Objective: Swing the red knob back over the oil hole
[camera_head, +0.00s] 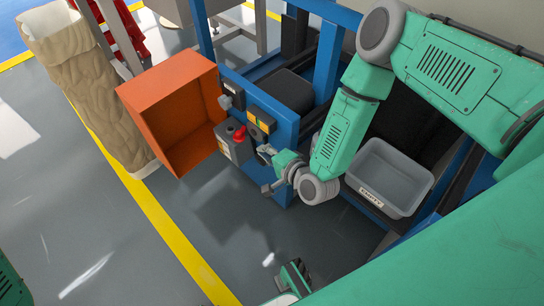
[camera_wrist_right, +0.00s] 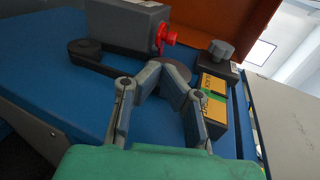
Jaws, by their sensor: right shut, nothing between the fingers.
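The red knob (camera_head: 240,133) sits on a dark grey box (camera_head: 235,145) on the side of the blue machine frame. In the right wrist view the red knob (camera_wrist_right: 164,38) sticks out from the end of the grey box (camera_wrist_right: 125,25). My right gripper (camera_head: 265,152) is close to the box, to the right of the knob. Its fingertips meet (camera_wrist_right: 156,66) just below the knob in the wrist view, with nothing between them and apart from the knob. I cannot make out the oil hole. My left gripper (camera_head: 294,278) is low in the head view, far from the knob.
An orange open bin (camera_head: 175,80) stands left of the box. A block with yellow labels (camera_wrist_right: 212,90) and a grey knob (camera_wrist_right: 221,50) are to the right. A grey tray (camera_head: 390,177) sits under my right arm.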

